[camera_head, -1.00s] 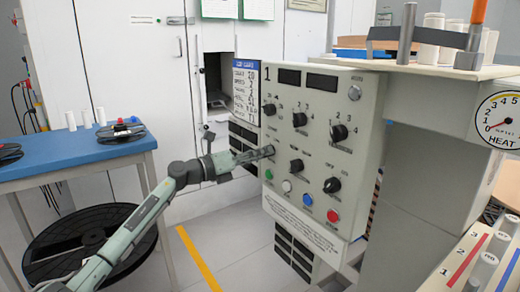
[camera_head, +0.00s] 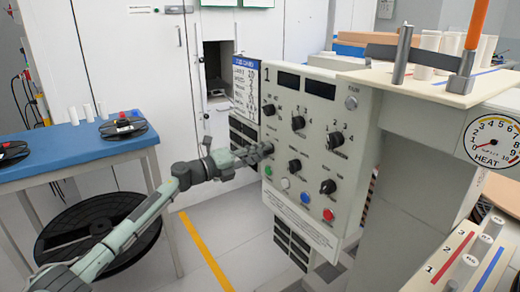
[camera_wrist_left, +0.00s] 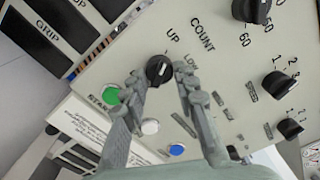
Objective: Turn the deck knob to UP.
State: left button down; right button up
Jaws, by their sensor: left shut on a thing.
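The deck knob (camera_wrist_left: 159,70) is a small black dial with a white mark, on the grey panel of station 1 (camera_head: 350,110). In the left wrist view it sits between the fingers of my left gripper (camera_wrist_left: 163,82), which are shut on it. The words UP and LOW are printed beside it. The white mark points toward the side with these words; I cannot tell exactly which one it meets. In the head view my left gripper (camera_head: 258,154) reaches the panel's left part, and its fingers mostly hide the knob. My right gripper is not in view.
Green (camera_head: 267,171), white, blue and red buttons sit just below the gripper. Several other black knobs (camera_head: 298,123) are close by. A blue table (camera_head: 60,163) with reels stands left. A heat gauge (camera_head: 490,140) and a shelf with posts are at right.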

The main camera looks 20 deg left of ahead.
pick_arm(q)
jog(key=shift+a, duration=0.1)
dwell(0.3)
jog(key=c, duration=1.2)
grip_release()
jog(key=v, duration=1.2)
